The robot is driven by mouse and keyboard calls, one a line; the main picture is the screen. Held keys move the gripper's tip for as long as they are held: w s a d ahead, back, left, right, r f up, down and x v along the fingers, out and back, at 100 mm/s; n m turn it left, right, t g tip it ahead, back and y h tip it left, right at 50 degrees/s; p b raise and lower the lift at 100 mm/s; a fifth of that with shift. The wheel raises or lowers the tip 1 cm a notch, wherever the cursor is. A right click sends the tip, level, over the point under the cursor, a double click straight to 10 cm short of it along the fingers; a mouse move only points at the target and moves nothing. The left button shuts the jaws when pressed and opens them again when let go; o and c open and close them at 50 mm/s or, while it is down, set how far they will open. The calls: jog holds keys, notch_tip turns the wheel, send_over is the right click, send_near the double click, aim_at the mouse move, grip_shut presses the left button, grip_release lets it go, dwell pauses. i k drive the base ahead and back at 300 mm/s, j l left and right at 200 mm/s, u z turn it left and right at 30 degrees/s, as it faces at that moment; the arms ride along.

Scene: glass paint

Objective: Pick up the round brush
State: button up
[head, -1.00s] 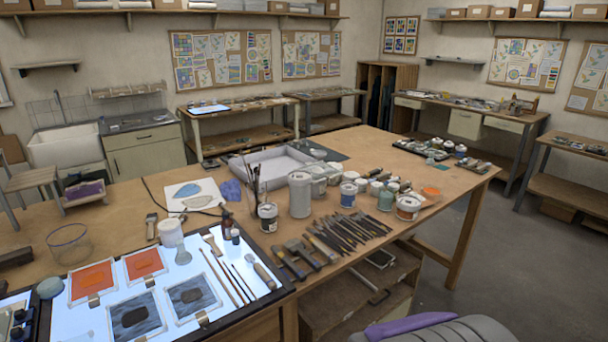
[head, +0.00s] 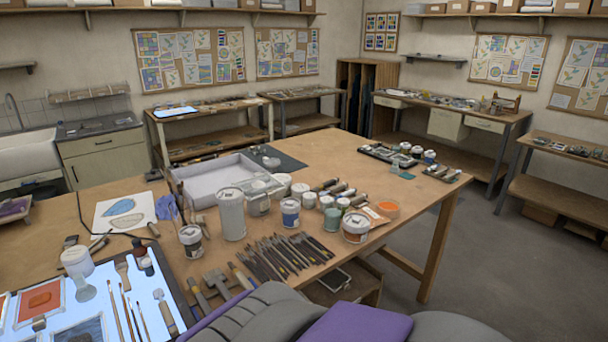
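Three thin brushes (head: 131,315) lie side by side on the lit panel (head: 75,272) at the lower left. A wide flat brush (head: 123,274) lies just above them, and a thick-handled tool (head: 165,312) lies to their right. A row of several dark-handled brushes or tools (head: 285,257) lies on the wooden table in front of the jars. I cannot tell from their tips which one is the round brush. My gripper is not in view. Grey and purple parts, likely of my own arm, fill the bottom middle and right, hiding the table's near edge.
A grey tray (head: 190,176) lies behind. The table's right part (head: 415,205) is mostly clear.

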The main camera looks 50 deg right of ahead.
aim_at(329, 182)
jog(key=i+l, duration=0.1)
jog(key=l, duration=0.85)
jog(key=i+l, duration=0.1)
jog(key=l, duration=1.8)
jog(key=i, duration=0.05)
